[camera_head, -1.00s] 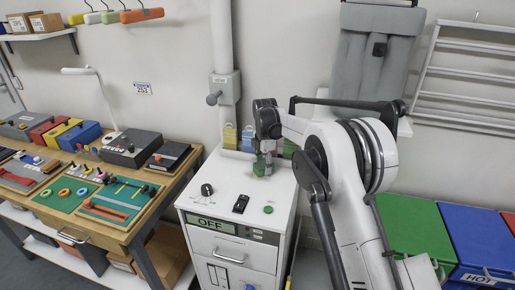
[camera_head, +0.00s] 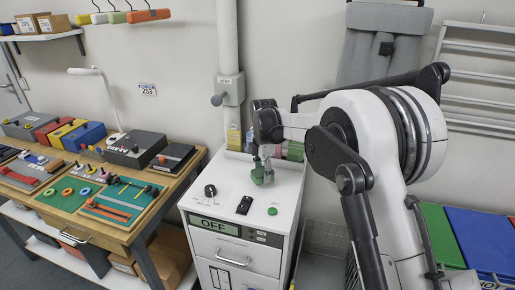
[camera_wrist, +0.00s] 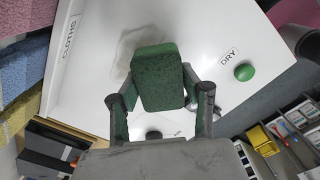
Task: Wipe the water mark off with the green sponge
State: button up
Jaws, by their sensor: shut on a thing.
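The green sponge (camera_wrist: 158,76) is a dark green block held between the two fingers of my gripper (camera_wrist: 159,90), which is shut on it. The water mark (camera_wrist: 127,42) is a faint greyish patch on the white cabinet top, showing beyond and left of the sponge in the wrist view. The sponge covers part of that area. In the head view, my gripper (camera_head: 263,170) is low over the back part of the white cabinet top (camera_head: 285,190). I cannot tell whether the sponge touches the surface.
A green button (camera_wrist: 244,72) by the DRY label is right of the sponge in the wrist view. A dark switch (camera_head: 244,205) and a knob (camera_head: 210,190) sit towards the cabinet's front. Coloured cloths (camera_wrist: 22,75) lie at the left edge of the wrist view.

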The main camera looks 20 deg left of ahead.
aim_at(263, 170)
jog(key=shift+r+p, duration=0.8)
jog(key=shift+r, duration=1.85)
